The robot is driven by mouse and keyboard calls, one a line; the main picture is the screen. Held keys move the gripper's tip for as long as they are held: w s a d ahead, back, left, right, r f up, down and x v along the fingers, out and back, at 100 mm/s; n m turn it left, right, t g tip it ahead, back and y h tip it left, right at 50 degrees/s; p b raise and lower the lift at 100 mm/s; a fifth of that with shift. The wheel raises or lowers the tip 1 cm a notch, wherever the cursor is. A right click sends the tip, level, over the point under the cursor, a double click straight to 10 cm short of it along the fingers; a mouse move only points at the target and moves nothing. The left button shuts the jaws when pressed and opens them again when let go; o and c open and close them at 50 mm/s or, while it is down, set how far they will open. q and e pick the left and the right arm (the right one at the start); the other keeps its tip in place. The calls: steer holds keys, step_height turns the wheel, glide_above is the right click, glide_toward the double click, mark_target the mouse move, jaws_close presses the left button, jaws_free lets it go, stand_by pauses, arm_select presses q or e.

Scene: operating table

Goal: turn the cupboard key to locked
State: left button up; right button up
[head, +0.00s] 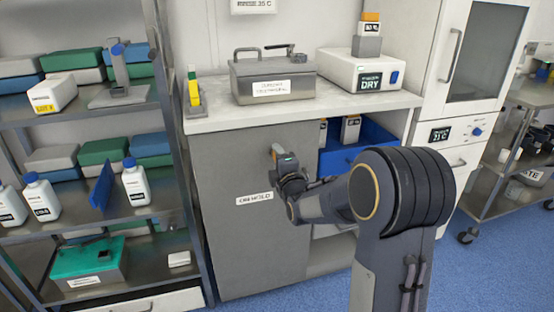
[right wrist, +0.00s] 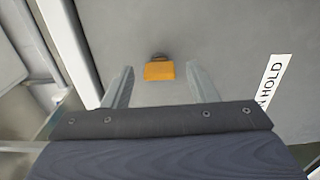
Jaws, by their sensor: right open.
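The grey cupboard door (head: 236,210) stands under the left part of the white counter. In the right wrist view the key shows as a small orange block (right wrist: 159,71) on a dark round base on the grey door face (right wrist: 225,45). My right gripper (head: 281,158) is in front of the door's upper right part. In the right wrist view my right gripper (right wrist: 160,85) is open, one finger on each side of the key, with gaps on both sides. I cannot tell how far the fingertips are from the door. My left gripper is not in view.
A label (head: 254,198) is on the door. A blue drawer (head: 345,158) stands out right of the door, close to my right arm. A metal box (head: 272,80) and a white device (head: 362,72) sit on the counter (head: 225,121). A loaded shelf rack (head: 120,215) stands left.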

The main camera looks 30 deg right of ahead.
steer(key=p+v, duration=0.1)
steer(key=v, duration=0.6)
stand_by(0.3)
steer(key=s+a+f+m+g+y, duration=0.2)
steer(key=s+a+m+g+y, duration=0.25)
steer(key=s, duration=0.55)
steer(key=s+a+f+m+g+y, duration=0.1)
steer(key=s+a+f+m+g, duration=0.15)
steer(key=s+a+m, duration=0.6)
steer(key=s+a+f+m+g+y, duration=0.2)
steer(key=s+m+g, duration=0.25)
steer(key=s, duration=0.75)
step_height(320, 180, up, 28)
steer(key=p, duration=2.8)
steer(key=shift+w, duration=0.3)
steer(key=shift+n+g, duration=0.25)
